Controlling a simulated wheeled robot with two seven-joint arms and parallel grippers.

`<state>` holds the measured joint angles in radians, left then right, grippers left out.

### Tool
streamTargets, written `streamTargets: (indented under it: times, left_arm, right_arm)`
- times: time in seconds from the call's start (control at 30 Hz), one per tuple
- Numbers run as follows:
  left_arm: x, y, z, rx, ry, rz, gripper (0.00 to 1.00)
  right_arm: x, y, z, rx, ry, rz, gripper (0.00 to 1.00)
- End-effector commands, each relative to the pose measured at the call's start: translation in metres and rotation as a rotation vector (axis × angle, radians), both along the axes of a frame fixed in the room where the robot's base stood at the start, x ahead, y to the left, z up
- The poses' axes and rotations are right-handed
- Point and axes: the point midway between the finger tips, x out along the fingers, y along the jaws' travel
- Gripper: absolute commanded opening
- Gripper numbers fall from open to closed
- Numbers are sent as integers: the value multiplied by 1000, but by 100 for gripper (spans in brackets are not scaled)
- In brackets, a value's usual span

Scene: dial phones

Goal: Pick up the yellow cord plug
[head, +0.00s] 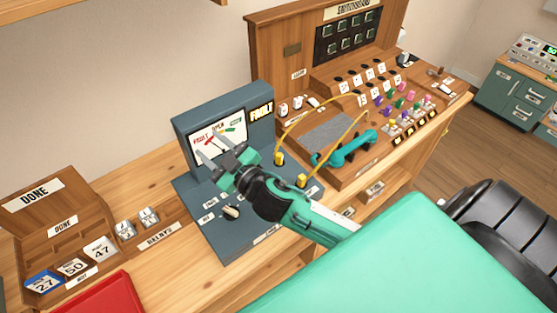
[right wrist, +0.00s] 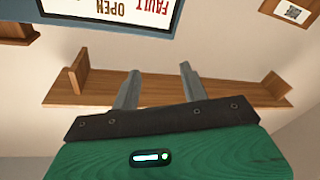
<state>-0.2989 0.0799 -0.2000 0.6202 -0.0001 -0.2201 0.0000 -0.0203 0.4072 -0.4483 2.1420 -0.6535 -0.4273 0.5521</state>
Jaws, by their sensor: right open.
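Two yellow cord plugs show in the head view: one (head: 279,158) stands at the right edge of the grey fault tester, the other (head: 301,181) a little nearer and to the right. Yellow cords (head: 312,105) arc from them towards the switchboard (head: 350,75). My right gripper (head: 207,150) is open and empty in front of the tester's meter face, to the left of both plugs. Its two fingers also show apart in the right wrist view (right wrist: 160,70), with no plug in sight there. My left gripper is not in view.
The fault tester (head: 222,240) has a knob (head: 231,212) on its deck. A teal handset (head: 345,149) lies right of the plugs. The done rack (head: 62,225), relay blocks (head: 148,217) and red tray (head: 100,295) are at left. A wooden shelf (right wrist: 230,92) shows in the wrist view.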

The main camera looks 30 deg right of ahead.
Motion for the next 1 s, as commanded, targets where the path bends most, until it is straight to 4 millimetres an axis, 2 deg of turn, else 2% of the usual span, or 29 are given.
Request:
streamTargets:
  times: [0.03,0.1,0.23,0.33,0.4,0.53,0.67,0.77,0.87,0.9,1.0]
  left_arm:
    - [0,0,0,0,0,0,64]
    - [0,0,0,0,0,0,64]
    - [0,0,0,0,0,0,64]
    - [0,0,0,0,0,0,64]
    - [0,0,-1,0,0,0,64]
    - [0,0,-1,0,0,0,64]
    - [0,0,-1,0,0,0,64]
    - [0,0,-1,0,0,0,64]
    - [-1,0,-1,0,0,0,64]
    - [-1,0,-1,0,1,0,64]
    - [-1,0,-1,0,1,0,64]
  right_arm:
    - [7,15,18,-36,-91,82,45]
    - [9,37,36,-85,-197,207,45]
    - [5,74,52,-211,-338,456,45]
    - [-1,94,48,-337,-391,655,45]
    - [-5,101,37,-440,-395,791,45]
    - [-7,95,5,-657,-327,1018,45]
    - [0,60,-32,-898,-158,1190,45]
    - [11,13,-56,-1085,36,1270,45]
    - [24,-47,-70,-1257,277,1292,45]
    - [29,-73,-72,-1316,377,1283,45]
    - [37,-132,-70,-1430,614,1239,45]
